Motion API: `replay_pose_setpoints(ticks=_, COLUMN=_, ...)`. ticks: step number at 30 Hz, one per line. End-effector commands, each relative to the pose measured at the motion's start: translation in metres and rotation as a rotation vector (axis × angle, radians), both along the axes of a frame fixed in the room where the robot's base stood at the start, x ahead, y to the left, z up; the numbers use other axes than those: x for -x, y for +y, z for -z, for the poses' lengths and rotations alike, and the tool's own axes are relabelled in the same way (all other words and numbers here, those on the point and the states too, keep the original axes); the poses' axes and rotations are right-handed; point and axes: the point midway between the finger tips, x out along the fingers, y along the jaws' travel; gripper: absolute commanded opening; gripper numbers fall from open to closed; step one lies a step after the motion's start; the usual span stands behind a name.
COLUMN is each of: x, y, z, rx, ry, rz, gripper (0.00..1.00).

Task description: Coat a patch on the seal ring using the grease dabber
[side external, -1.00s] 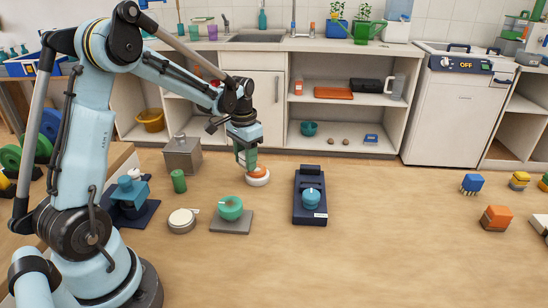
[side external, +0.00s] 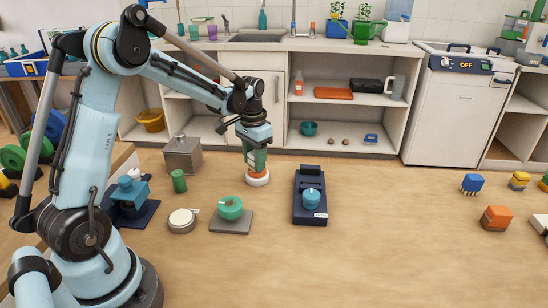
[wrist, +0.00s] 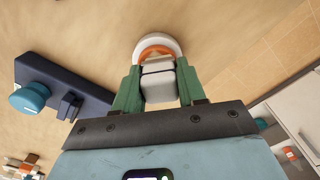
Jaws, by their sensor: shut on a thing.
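Orange and a round white part show below the grip; the white part (side external: 257,180) rests on the floor. I cannot tell whether it is the dabber's foot or a separate holder. A teal-green round piece (side external: 230,213), likely the seal ring, sits on a flat grey plate (side external: 232,228) to the left and nearer the camera. A small mark shows on its top.
A shallow pale round tin (side external: 182,222) stands left of the plate. A green cup (side external: 179,181) and a grey metal box (side external: 183,156) are behind. The floor in front is clear.

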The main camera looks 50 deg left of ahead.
Motion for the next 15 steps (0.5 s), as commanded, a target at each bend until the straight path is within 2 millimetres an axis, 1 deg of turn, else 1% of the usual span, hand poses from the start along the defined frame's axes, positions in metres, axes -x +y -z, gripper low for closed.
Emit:
replay_pose_setpoints(ticks=3, x=0.009, y=0.008, z=0.0, rx=0.0, ry=0.001, rz=-0.003, gripper=0.16)
replay_pose_setpoints(ticks=8, x=0.018, y=0.016, z=0.0, rx=0.0, ry=0.0, rz=-0.002, gripper=0.16)
replay_pose_setpoints(ticks=15, x=-0.001, y=-0.001, z=0.0, rx=0.0, ry=0.0, rz=0.002, gripper=0.16)
